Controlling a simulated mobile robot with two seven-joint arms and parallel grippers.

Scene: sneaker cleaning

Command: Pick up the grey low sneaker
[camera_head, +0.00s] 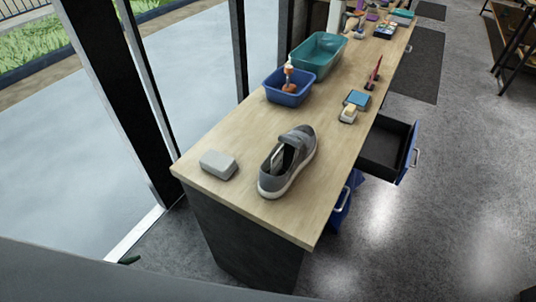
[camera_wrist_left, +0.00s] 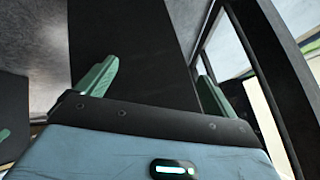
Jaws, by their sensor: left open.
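The grey low sneaker (camera_head: 287,163) stands upright on the near part of the wooden workbench (camera_head: 240,200). Its heel opening is toward the near left and its toe toward the far right. Something light shows inside the opening. My left gripper (camera_wrist_left: 158,70) shows in the left wrist view with its two green fingers apart and nothing between them. It is away from the sneaker, which is not in that view. My right gripper is not in view.
A light grey block (camera_head: 219,165) lies left of the sneaker. Behind are a blue bin (camera_head: 289,97) with a bottle, a teal bin (camera_head: 320,62) and a brush-like item (camera_head: 348,114). An open drawer (camera_head: 386,152) juts out on the right. Windows line the left.

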